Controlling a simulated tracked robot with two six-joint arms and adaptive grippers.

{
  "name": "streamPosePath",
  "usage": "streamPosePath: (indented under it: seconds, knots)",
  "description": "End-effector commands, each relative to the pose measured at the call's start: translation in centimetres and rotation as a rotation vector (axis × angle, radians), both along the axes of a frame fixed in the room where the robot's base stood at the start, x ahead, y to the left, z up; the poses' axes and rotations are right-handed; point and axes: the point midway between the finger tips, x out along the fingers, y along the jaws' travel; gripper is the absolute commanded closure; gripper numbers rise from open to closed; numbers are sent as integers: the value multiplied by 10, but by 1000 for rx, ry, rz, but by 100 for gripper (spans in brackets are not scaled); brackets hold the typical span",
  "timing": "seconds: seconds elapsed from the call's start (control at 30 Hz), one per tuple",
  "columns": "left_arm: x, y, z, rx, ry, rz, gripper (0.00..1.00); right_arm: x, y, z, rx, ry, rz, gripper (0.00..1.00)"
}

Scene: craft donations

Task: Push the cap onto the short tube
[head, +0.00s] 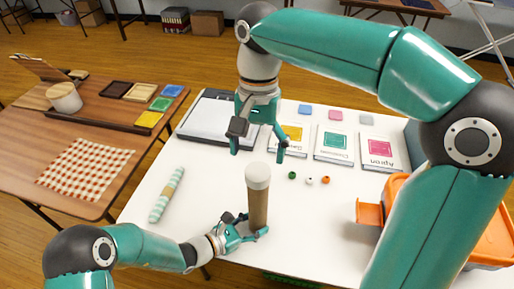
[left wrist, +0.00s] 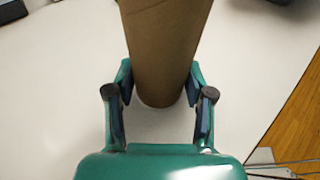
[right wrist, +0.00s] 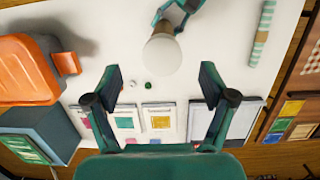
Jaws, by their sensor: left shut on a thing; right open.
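The short tube (head: 258,211) is brown cardboard and stands upright on the white table. The white cap (head: 258,176) sits on its top end; I cannot tell how far it is pushed down. My left gripper (head: 243,231) is shut around the lower part of the tube, which also shows between its fingers in the left wrist view (left wrist: 165,45). My right gripper (head: 258,153) is open and empty, pointing down, above and behind the cap. In the right wrist view the cap (right wrist: 162,55) lies ahead, between and beyond the open fingertips (right wrist: 160,72); it hides most of the tube.
A striped roll (head: 167,195) lies at the table's left. Green, white and orange small balls (head: 310,181) lie right of the tube. Boxed kits (head: 334,143) and a grey flat case (head: 208,118) stand behind. An orange bin (head: 497,235) is at the right, partly behind my right arm.

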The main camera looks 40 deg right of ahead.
Motion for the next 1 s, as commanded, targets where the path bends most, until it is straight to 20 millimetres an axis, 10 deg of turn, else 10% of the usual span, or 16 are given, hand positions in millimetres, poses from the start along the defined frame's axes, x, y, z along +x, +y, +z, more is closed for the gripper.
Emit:
streamPosePath:
  seconds: [0.43, 1.0]
  knots:
    - [0, 0, 0, 0, 0, 0, 66, 4, -4, -16, -105, -123, 32, 99]
    - [0, 0, 0, 0, 0, 0, 66, 4, -4, -30, -103, -123, 32, 100]
